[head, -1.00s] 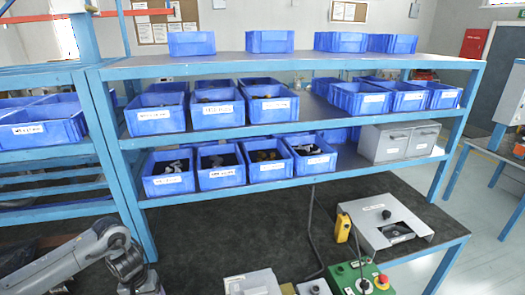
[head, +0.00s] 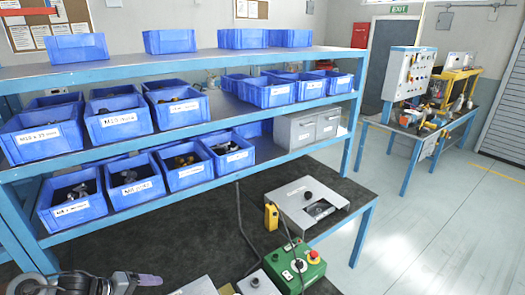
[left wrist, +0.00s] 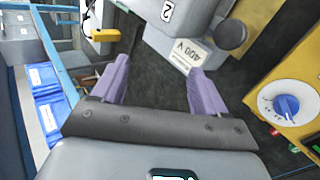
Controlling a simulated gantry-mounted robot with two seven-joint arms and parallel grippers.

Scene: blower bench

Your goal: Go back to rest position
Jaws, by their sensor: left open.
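My left gripper (head: 150,280) shows at the bottom left of the head view, low over the dark bench top (head: 200,232). In the left wrist view its two purple fingers (left wrist: 160,88) are spread apart with nothing between them. Beyond the fingertips lies a grey box (left wrist: 180,28) with a "400 V" label (left wrist: 188,54) and a dark round knob. The fingers appear apart from it. My right gripper shows in neither view.
A blue shelf (head: 195,60) with several blue bins (head: 125,182) stands behind the bench. A grey device (head: 307,205), a yellow pendant (head: 271,216) and a green button box (head: 295,268) are on the bench. Open floor (head: 410,225) lies to the right.

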